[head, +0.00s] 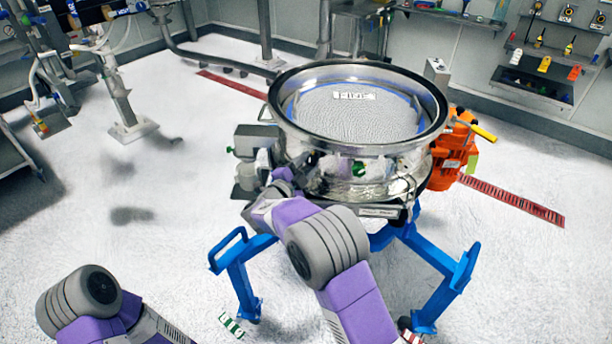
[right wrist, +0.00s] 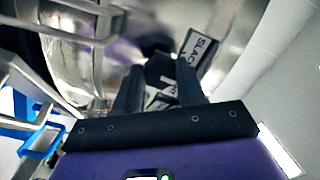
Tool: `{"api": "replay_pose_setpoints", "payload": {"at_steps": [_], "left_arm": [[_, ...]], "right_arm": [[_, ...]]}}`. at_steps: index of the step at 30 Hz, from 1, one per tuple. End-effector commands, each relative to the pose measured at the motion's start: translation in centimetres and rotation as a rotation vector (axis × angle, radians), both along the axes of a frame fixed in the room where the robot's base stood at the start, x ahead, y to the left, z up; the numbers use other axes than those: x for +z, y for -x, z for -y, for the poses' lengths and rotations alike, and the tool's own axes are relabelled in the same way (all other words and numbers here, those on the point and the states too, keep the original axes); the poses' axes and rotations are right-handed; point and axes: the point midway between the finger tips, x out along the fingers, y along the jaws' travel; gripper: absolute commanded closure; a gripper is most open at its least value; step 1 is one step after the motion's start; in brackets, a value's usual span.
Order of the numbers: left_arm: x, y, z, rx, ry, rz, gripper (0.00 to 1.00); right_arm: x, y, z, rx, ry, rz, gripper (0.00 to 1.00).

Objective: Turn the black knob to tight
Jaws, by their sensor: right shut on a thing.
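The powder sifter (head: 362,148) is a round steel drum with a wide polished rim on a blue stand. My right gripper (head: 282,182) reaches the left front of its side in the head view. In the right wrist view the dark fingers of this gripper (right wrist: 160,76) are shut on the black knob (right wrist: 158,66), against the steel wall. The knob is mostly hidden between the fingers, and its angle cannot be told. A label reading "SLACK" (right wrist: 196,48) is just right of it. The knob is hidden in the head view. My left gripper is out of view.
An orange motor (head: 453,152) with a yellow handle is on the sifter's right. The blue stand legs (head: 245,275) spread below. A grey box-like fitting (head: 255,140) is close to the left of the drum. The white floor at left is mostly open.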

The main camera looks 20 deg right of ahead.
Motion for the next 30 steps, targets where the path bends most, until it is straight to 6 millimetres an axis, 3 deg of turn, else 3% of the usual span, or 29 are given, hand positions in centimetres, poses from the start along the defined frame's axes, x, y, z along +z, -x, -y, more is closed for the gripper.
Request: {"api": "replay_pose_setpoints", "payload": {"at_steps": [3, 12, 30], "left_arm": [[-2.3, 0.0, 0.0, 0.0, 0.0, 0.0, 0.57], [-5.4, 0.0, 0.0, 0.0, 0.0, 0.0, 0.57], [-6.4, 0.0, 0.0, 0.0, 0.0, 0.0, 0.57]], "right_arm": [[-0.5, 0.0, 0.0, 0.0, -0.082, 0.082, 0.91], [-0.3, 0.0, 0.0, 0.0, -0.273, 0.28, 0.91], [0.2, 0.0, -0.1, 0.0, -0.49, 0.505, 0.91]]}}
